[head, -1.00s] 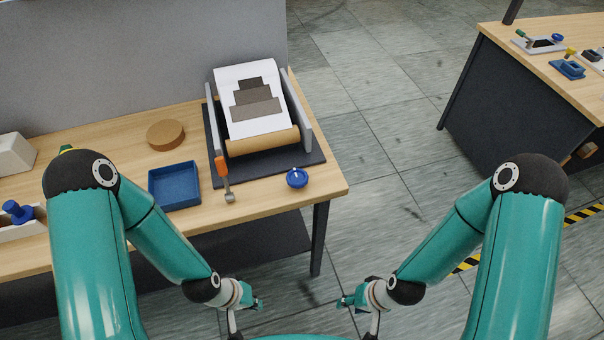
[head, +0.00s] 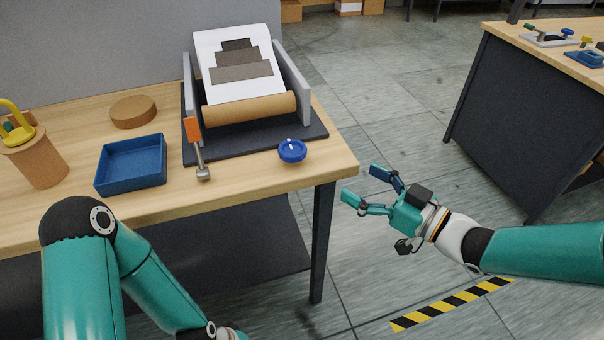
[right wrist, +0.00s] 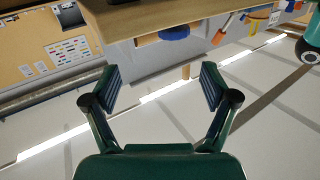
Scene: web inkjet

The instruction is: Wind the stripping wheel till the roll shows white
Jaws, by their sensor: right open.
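The roll unit stands on the wooden table in the head view. White paper (head: 210,50) with stepped grey blocks lies over it, and a brown roll (head: 250,108) shows at its front. A blue wheel (head: 292,151) with a small pale knob, which looks like the stripping wheel, sits near the table's front right corner. It also shows at the table edge in the right wrist view (right wrist: 175,33). My right gripper (head: 362,187) is open and empty, to the right of and lower than the wheel, off the table. My left gripper is out of view below the head picture.
An orange-handled tool (head: 194,132) lies left of the wheel. A blue tray (head: 131,165), a brown disc (head: 133,112) and a brown cylinder (head: 40,163) stand further left. Grey side plates (head: 293,85) flank the roll. Floor right of the table is clear up to another bench (head: 500,110).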

